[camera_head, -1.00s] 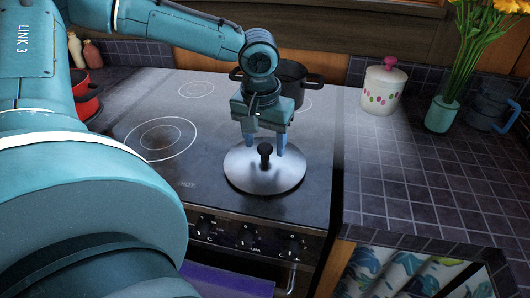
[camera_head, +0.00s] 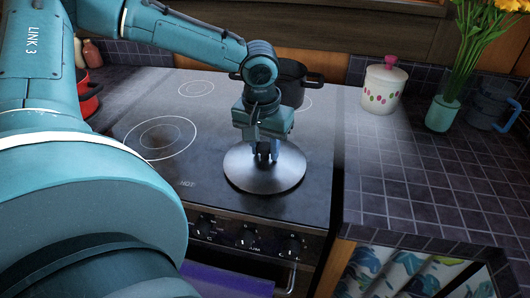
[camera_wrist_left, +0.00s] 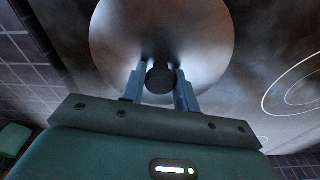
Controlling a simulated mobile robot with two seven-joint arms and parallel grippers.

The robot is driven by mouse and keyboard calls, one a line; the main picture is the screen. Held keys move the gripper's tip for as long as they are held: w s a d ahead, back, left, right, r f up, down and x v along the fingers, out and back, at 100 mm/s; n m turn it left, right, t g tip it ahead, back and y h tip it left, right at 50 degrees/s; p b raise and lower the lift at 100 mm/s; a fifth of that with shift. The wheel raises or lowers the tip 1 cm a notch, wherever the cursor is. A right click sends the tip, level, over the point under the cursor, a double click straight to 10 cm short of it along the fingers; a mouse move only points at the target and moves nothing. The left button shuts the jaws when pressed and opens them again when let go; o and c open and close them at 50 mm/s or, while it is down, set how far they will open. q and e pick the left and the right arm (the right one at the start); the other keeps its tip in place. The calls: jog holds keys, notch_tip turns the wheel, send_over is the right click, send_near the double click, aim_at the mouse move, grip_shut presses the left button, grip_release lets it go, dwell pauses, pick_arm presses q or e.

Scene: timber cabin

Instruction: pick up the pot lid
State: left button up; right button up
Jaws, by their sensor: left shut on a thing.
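The pot lid (camera_head: 250,177) is a round silver disc with a dark knob, lying on the front right part of the stove top. It also fills the upper middle of the left wrist view (camera_wrist_left: 190,35), with its dark round knob (camera_wrist_left: 160,78) between the two blue fingers. My left gripper (camera_head: 266,156) points down over the lid's centre and is shut on the knob. In the left wrist view the fingers (camera_wrist_left: 160,85) stand on either side of the knob. In the head view the gripper mostly hides the knob. My right gripper is not in view.
A dark pot (camera_head: 293,82) stands on the stove behind my gripper. A red pot (camera_head: 87,98) is at the stove's left edge. On the tiled counter at right stand a white jar (camera_head: 382,88), a teal vase (camera_head: 441,114) with flowers and a blue jug (camera_head: 487,108).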

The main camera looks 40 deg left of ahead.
pick_arm(q)
grip_shut()
